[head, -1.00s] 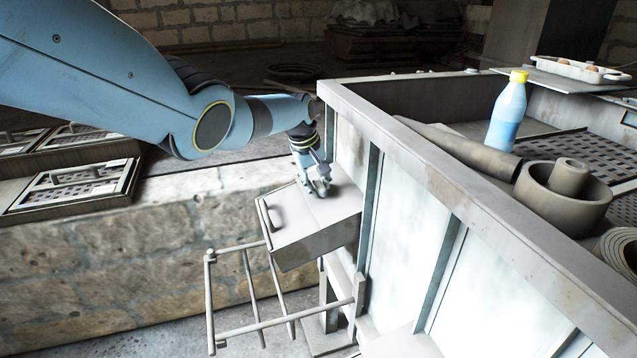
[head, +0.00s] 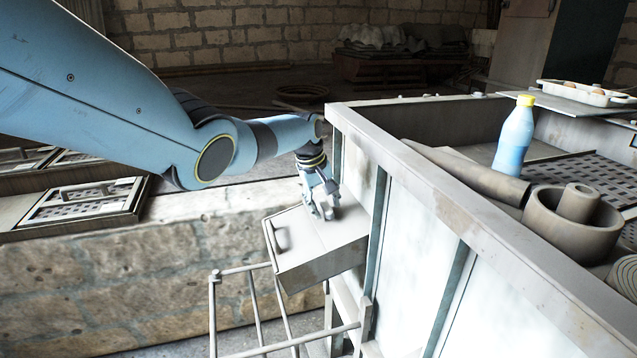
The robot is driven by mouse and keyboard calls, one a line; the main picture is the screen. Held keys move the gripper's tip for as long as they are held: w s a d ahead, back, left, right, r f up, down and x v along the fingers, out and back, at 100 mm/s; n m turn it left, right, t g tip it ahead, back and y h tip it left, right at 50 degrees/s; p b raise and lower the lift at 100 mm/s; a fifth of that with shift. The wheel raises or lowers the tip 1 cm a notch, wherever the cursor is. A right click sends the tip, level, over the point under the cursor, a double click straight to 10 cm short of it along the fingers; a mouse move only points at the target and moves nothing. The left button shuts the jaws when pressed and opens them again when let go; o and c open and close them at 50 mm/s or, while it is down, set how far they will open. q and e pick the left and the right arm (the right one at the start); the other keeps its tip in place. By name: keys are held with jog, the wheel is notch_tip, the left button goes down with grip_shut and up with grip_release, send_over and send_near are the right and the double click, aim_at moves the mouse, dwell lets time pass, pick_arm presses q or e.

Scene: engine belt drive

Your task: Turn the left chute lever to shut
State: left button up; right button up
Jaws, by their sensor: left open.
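The left chute (head: 318,252) is a grey box that sticks out from the side of the large metal bin. My left gripper (head: 324,212) is open and points down at the top of the chute, close to the bin wall and to the right of the handle. I cannot tell whether its fingertips touch the chute. Nothing shows between its fingers. My right gripper is not in view.
A rail frame (head: 213,310) stands below the chute. The bin's rim (head: 465,222) runs along the right. Inside the bin are a blue bottle (head: 514,140) and a grey round part (head: 570,222). A stone wall (head: 110,270) is at the left, with framed grates (head: 85,200).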

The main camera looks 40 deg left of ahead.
pick_arm(q)
jog(key=v, duration=1.1)
jog(key=shift+s, duration=0.1)
